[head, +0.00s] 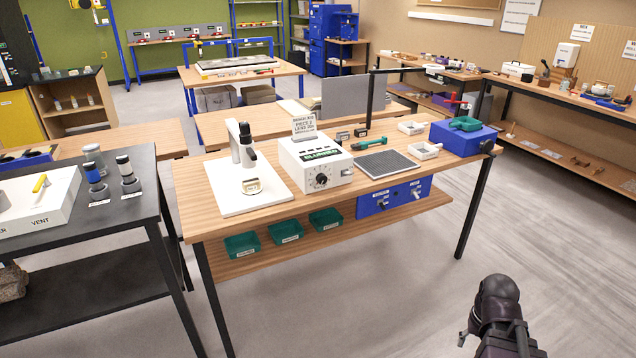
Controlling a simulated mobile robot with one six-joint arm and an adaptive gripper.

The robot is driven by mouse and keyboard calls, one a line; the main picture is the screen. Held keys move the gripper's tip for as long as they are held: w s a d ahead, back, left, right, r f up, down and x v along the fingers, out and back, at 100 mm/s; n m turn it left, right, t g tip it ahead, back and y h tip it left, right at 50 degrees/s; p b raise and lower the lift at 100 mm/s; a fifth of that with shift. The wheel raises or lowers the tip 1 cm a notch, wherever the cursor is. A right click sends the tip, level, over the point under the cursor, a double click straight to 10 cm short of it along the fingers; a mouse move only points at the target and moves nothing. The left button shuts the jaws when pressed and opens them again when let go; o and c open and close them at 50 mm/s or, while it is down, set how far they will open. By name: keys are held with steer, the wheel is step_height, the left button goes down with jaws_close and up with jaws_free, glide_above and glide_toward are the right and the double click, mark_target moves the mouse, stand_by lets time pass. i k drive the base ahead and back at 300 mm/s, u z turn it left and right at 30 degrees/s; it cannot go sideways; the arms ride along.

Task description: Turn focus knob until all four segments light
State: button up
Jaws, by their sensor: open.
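The focus knob (322,180) is a black round knob on the front of a white box (341,176), which stands on the wooden bench. A dark strip (320,154) with green marks is on the box's sloped top; the marks are too small to tell how many segments are lit. A white microscope-like stand (235,142) is left of the box, with a small beige piece on its base. My gripper (464,335) is partly in view at the bottom right, off the bench's front side, far from the knob and touching nothing visible.
A sign (304,127) stands behind the box. A grey mat (386,163), white trays and a blue box (462,138) are to its right. Green bins (285,231) sit on the shelf below. A dark table (90,190) is at left. Floor in front is clear.

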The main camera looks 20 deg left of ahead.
mark_target(321, 178)
steer(key=u, duration=0.95)
steer(key=i, duration=1)
steer(key=z, duration=0.05)
